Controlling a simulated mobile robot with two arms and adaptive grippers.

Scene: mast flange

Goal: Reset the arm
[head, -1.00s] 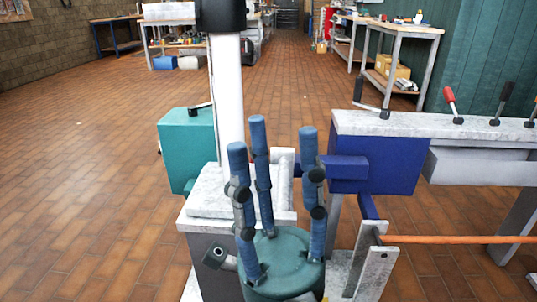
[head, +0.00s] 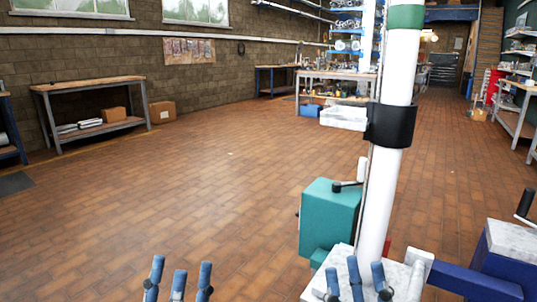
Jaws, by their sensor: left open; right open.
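My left gripper (head: 179,272) shows at the bottom edge of the head view, with three blue fingers pointing up and spread apart. Nothing is between them. My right gripper (head: 356,272) is further right at the bottom edge, in front of the pale base plate of the mast. Its three blue fingers also point up, apart and empty. The palms and arms of both are below the frame. The white mast (head: 382,190) stands upright at the right, with a black collar (head: 391,125) and a green band (head: 405,17).
A teal box (head: 329,216) stands beside the mast's foot, and a blue beam (head: 466,282) runs to its right. A wooden workbench (head: 88,85) is by the left wall, and a white crate (head: 344,118) is at the back. The tiled floor (head: 170,190) at left is wide and clear.

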